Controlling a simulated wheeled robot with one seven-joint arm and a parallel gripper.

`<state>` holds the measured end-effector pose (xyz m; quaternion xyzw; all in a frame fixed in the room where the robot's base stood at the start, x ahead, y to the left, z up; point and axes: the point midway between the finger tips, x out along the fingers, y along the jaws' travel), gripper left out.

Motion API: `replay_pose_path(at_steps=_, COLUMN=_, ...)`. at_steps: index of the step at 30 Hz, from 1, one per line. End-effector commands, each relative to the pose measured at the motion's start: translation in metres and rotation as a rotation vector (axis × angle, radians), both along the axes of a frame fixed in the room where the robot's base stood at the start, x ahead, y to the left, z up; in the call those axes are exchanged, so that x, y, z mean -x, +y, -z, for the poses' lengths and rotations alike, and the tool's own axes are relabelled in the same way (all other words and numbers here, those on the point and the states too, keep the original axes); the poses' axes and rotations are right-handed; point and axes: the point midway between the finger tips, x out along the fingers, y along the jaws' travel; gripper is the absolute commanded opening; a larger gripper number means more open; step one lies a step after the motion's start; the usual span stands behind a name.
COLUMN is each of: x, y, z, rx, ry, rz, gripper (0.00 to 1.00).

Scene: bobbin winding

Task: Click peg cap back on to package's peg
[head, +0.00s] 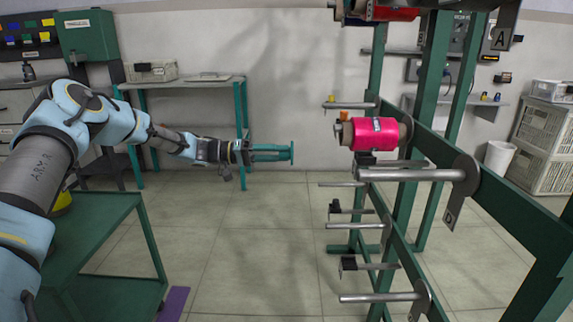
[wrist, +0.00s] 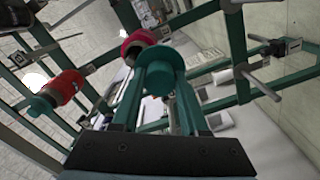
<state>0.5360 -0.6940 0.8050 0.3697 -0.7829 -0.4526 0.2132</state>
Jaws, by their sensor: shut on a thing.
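My gripper (head: 276,152) reaches in from the left in the head view and is shut on a teal peg cap (head: 292,152). In the wrist view the cap's round disc (wrist: 163,62) shows at the fingertips (wrist: 170,88). The pink package (head: 376,134) sits on a rack peg to the right of the cap, a little higher in the picture. Its bare peg end (head: 342,133) points left toward my gripper, with a clear gap between it and the cap. In the wrist view the package (wrist: 136,42) is partly hidden behind the cap.
The green rack (head: 433,105) carries several bare metal pegs, including a long one (head: 410,175) below the package. A red package (wrist: 66,86) with a teal cap (wrist: 40,104) shows in the wrist view. A green table (head: 95,220) stands at left. Floor between is clear.

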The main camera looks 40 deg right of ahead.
Motion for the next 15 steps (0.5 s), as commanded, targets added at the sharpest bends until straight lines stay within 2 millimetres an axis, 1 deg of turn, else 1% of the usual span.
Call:
replay_pose_path(at_steps=1, x=-0.003, y=0.003, z=-0.027, rx=-0.001, ry=-0.002, rz=-0.001, gripper=0.00)
replay_pose_path(at_steps=3, x=-0.005, y=0.007, z=-0.044, rx=-0.001, ry=-0.002, rz=-0.001, gripper=0.00)
replay_pose_path(at_steps=6, x=-0.008, y=0.011, z=-0.062, rx=-0.001, ry=0.000, rz=-0.003, gripper=0.00)
replay_pose_path(at_steps=10, x=-0.009, y=0.014, z=-0.073, rx=0.000, ry=0.000, rz=-0.004, gripper=0.00)
replay_pose_path(at_steps=15, x=-0.007, y=0.011, z=-0.076, rx=0.000, ry=0.000, rz=-0.002, gripper=0.00)
